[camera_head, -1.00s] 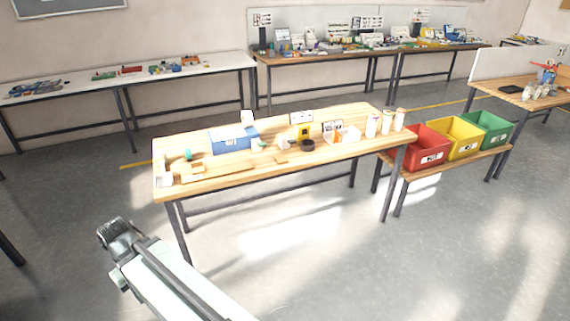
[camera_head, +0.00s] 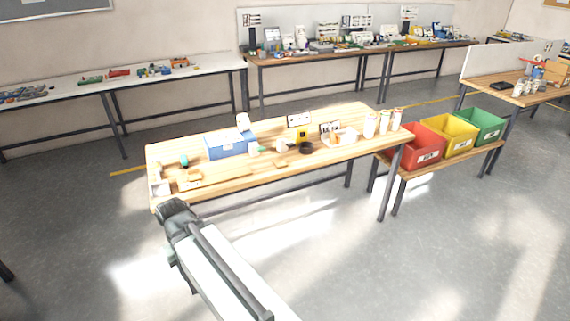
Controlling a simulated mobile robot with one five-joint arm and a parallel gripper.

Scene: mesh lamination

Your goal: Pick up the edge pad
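The wooden worktable (camera_head: 330,157) stands in the middle of the view with small items on it. I cannot tell for sure which one is the edge pad. A small flat wooden-coloured piece (camera_head: 280,164) lies near the table's front middle. A yellowish piece (camera_head: 190,181) lies near the left end, beside a long thin strip (camera_head: 225,182). My gripper (camera_head: 172,208) is at the table's front left corner in the picture, with the arm reaching up from the bottom. Its fingers are too small and dark to tell open from shut. I see nothing held in it.
A blue box (camera_head: 230,143) stands at the table's back left. A black round item (camera_head: 306,148) and white bottles (camera_head: 370,125) are farther right. Red (camera_head: 422,146), yellow (camera_head: 450,135) and green (camera_head: 480,126) bins sit on a low bench at right. The floor in front is clear.

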